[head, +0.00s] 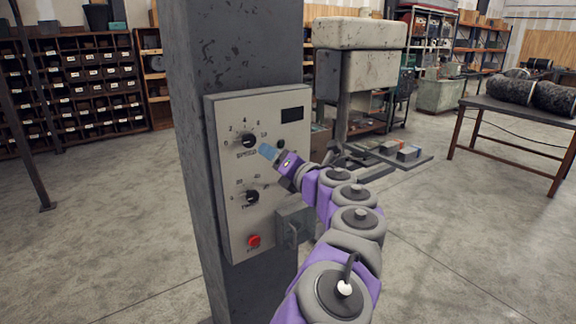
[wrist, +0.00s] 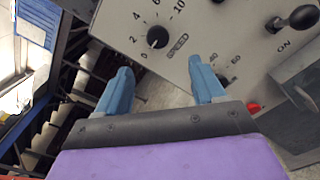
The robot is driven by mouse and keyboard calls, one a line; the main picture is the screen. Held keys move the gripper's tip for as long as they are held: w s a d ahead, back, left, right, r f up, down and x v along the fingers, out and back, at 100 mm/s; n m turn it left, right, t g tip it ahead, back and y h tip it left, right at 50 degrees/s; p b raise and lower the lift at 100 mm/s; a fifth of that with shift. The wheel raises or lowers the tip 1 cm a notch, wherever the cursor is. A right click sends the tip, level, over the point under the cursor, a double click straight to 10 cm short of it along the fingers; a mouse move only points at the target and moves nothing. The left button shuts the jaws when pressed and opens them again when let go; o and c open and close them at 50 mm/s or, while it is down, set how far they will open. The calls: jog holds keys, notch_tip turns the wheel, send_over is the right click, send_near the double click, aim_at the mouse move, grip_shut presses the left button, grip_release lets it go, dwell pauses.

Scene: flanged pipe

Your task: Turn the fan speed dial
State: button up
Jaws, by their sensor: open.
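A grey control panel (head: 233,215) is mounted on a dark post. My gripper (head: 266,151) is just right of and slightly below the upper dial in the head view. In the wrist view my gripper's (wrist: 159,66) blue fingers are spread and empty, and the dial lies beyond the gap between their tips, apart from them.
The panel also has a red button (head: 254,241), a lever switch (wrist: 300,18) marked ON and a protruding grey box (head: 293,228). A machine (head: 360,70) stands behind my arm. A workbench (head: 520,108) is at right, with open concrete floor around.

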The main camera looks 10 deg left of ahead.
jog(key=shift+v, duration=2.3)
